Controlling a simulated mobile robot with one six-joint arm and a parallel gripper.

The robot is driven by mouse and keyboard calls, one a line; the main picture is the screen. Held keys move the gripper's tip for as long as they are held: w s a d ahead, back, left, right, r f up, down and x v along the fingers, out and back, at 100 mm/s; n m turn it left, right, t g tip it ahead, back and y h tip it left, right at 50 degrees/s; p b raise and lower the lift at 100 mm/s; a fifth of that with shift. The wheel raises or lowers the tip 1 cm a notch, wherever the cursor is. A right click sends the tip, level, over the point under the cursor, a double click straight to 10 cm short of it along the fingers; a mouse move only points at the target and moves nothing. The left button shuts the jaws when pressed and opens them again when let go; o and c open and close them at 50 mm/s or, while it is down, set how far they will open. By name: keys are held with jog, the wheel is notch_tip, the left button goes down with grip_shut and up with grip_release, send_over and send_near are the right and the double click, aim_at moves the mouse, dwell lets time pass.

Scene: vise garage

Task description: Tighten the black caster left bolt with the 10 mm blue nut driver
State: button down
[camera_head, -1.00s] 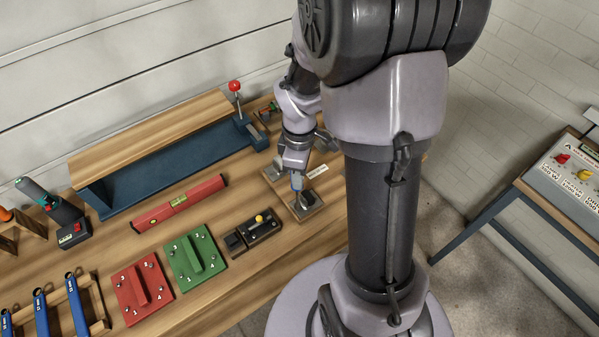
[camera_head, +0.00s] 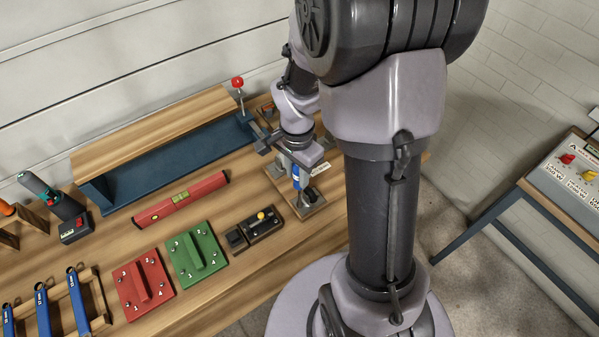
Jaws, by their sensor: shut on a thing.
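My gripper (camera_head: 297,164) is shut on the blue nut driver (camera_head: 297,179), which points down, over the right part of the bench. The driver's lower end is at a small wooden board (camera_head: 295,212) that carries the black caster (camera_head: 310,196). The driver stands at the caster's left side in the picture. The left bolt is too small and too covered by the driver to make out, so I cannot tell whether the tip is seated on it.
A red level (camera_head: 181,200), a green block (camera_head: 197,255), a red block (camera_head: 145,286) and a small black fixture (camera_head: 262,224) lie left of the board. A blue vise-like bench piece (camera_head: 170,165) stands behind. Blue wrenches (camera_head: 78,300) rest at the lower left.

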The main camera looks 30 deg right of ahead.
notch_tip(320, 180, up, 7)
jog(key=p, duration=0.5)
jog(key=shift+r, duration=0.15)
